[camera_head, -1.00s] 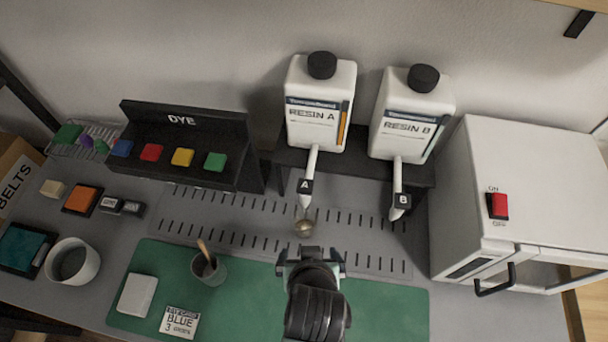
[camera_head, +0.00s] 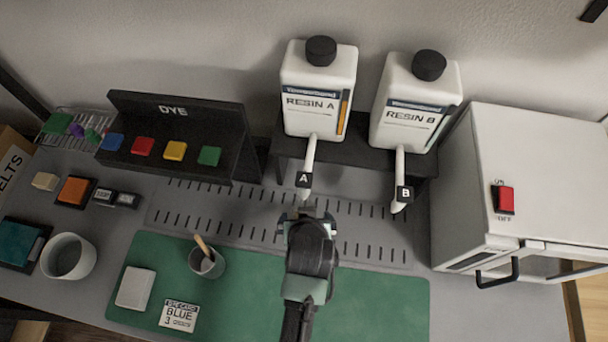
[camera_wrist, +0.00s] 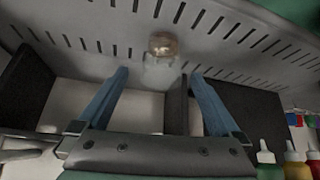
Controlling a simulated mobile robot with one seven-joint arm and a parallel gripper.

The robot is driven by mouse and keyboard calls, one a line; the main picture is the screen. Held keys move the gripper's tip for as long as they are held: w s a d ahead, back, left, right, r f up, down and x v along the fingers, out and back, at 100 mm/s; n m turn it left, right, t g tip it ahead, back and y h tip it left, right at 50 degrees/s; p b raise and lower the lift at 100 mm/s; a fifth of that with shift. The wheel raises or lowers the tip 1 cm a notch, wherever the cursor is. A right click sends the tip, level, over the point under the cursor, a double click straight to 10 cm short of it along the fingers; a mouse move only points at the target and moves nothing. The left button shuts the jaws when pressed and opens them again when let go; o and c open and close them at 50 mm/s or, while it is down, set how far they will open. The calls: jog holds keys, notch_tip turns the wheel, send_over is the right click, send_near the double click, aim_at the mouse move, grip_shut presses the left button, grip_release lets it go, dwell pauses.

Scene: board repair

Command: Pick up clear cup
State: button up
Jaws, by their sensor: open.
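The clear cup (camera_wrist: 160,72) shows in the wrist view as a small see-through cup with an amber-brown patch at one end. It stands on the slotted grey strip, ahead of and between my fingertips. I cannot tell whether it is within their reach. In the head view my gripper (camera_head: 307,214) is over the slotted strip below nozzle A and hides the cup. In the wrist view my gripper (camera_wrist: 158,76) has its two blue fingers spread apart with nothing held between them.
Resin A bottle (camera_head: 318,95) and resin B bottle (camera_head: 413,105) stand on a black stand, their nozzles hanging close to my gripper. A white oven (camera_head: 530,180) is at right. A grey cup with a stick (camera_head: 207,266) stands on the green mat (camera_head: 385,305).

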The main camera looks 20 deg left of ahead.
jog(key=shift+x, duration=2.35)
jog(key=shift+a, duration=0.15)
jog(key=shift+r, duration=0.1)
jog(key=c, duration=1.4)
jog(key=shift+r, duration=0.15)
